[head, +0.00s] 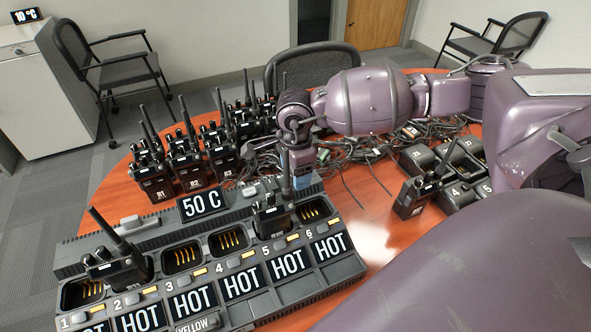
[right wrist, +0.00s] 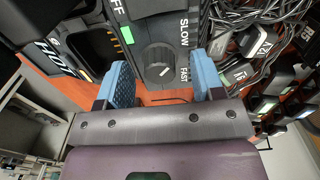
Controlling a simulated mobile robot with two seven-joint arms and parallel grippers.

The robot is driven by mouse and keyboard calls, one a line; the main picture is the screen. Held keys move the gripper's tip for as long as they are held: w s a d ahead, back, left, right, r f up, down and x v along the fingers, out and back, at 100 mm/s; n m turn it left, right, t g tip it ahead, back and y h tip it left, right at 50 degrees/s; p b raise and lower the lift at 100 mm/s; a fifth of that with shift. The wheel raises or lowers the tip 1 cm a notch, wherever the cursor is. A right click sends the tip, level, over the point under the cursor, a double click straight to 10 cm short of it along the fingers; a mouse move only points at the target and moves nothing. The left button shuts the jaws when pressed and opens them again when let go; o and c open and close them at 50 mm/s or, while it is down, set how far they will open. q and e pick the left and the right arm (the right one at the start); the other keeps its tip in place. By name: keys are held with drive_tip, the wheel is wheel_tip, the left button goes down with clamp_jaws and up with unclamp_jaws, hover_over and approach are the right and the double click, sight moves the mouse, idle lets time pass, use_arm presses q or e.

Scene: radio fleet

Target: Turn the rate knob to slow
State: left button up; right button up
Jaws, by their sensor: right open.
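The rate knob (right wrist: 158,60) is a dark round knob on the charger's end, with SLOW and FAST printed beside it in the right wrist view. Its short white mark sits nearer FAST than SLOW. My right gripper (right wrist: 163,82) is open, its blue fingertips on either side of the knob; I cannot tell whether they touch it. In the head view the right gripper (head: 300,182) points down behind the multi-bay charger (head: 150,236), and the knob is hidden there. My left gripper is not in view.
Radios stand in two bays, one (head: 117,262) at left. A smaller charger (head: 457,195) stands right; bare red table shows at left.

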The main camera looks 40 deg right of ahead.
wheel_tip(320, 180, up, 11)
drive_tip(key=p, duration=0.1)
idle(0.4)
drive_tip(key=shift+s+f, duration=0.1)
drive_tip(key=shift+f, duration=0.05)
idle(0.4)
